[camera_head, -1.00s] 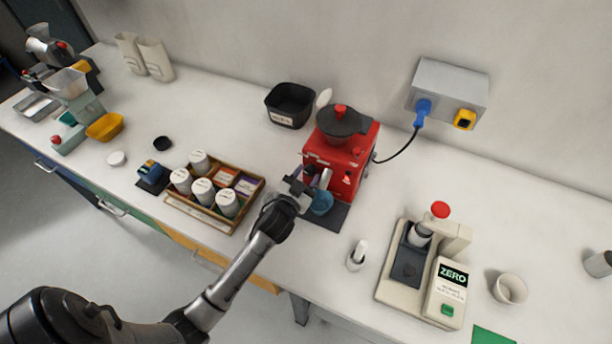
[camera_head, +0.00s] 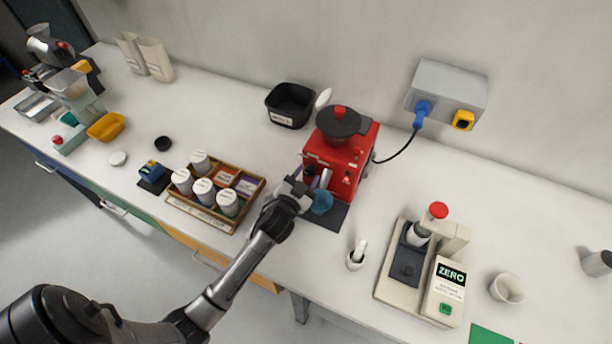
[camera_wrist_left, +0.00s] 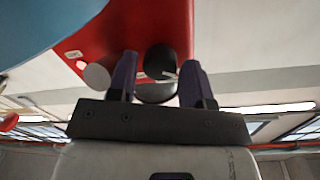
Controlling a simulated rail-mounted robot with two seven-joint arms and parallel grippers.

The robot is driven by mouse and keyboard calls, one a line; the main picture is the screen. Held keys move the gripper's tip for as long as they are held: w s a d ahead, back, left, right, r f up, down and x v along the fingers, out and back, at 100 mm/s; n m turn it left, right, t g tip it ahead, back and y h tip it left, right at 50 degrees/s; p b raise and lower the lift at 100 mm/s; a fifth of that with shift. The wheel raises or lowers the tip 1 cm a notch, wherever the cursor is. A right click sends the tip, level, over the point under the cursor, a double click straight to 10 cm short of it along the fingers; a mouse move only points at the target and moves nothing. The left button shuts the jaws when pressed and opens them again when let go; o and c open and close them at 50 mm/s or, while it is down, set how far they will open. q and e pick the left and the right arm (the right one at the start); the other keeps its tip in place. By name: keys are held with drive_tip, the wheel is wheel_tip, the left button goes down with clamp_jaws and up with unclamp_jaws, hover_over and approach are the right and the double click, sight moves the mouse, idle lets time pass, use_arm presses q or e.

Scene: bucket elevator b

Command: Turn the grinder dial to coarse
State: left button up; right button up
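The red grinder (camera_head: 345,170) stands on a dark mat with a black hopper on top. Its black dial (camera_wrist_left: 161,60) with a white pointer mark shows in the left wrist view against the red body. My left gripper (camera_head: 306,183) is at the grinder's lower left front. In the wrist view its two purple fingers (camera_wrist_left: 157,80) stand apart, with the dial between and beyond their tips; I cannot tell whether they touch it. The dial's scale is not readable. In the head view the gripper hides the dial. A blue cup (camera_head: 321,202) sits beside the fingers. My right gripper is not in view.
A wooden tray (camera_head: 212,222) with several white canisters lies left of the gripper. A black bin (camera_head: 290,106) stands behind. A beige press-like device (camera_head: 421,272) and a small white holder (camera_head: 356,257) are to the right. A blue plug's cord runs to the grinder.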

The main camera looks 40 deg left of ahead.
use_arm(q)
drive_tip(key=v, duration=1.4)
drive_tip(key=shift+w, duration=0.1)
idle(0.4)
drive_tip(key=s+d+f+g, duration=0.1)
drive_tip(key=s+f+g, duration=0.1)
drive_tip(key=s+d+f+n+g+h, duration=0.1)
drive_tip(key=s+f+g, duration=0.1)
drive_tip(key=s+g, duration=0.1)
drive_tip(key=s+d+f+g, duration=0.1)
drive_tip(key=s+f+g, duration=0.1)
drive_tip(key=shift+s+d+g+h, duration=0.15)
drive_tip(key=shift+s+g+h, duration=0.2)
drive_tip(key=shift+g+h, duration=0.05)
drive_tip(key=s+d+f+m+g+h, duration=0.1)
drive_tip(key=s+d+g, duration=0.15)
drive_tip(key=s, duration=0.25)
drive_tip(key=s+d+f+g+h, duration=0.1)
drive_tip(key=s+d+g, duration=0.1)
drive_tip(key=s+g, duration=0.25)
drive_tip(key=w+p+v, duration=0.3)
drive_tip(key=p+v, duration=0.9)
drive_tip(key=p, duration=0.1)
drive_tip(key=w+r+p+v, duration=0.1)
drive_tip(key=w+p+v, duration=0.2)
drive_tip(key=p+v, duration=0.9)
drive_tip(key=shift+s+r+t+p, duration=0.4)
drive_tip(key=shift+r, duration=0.55)
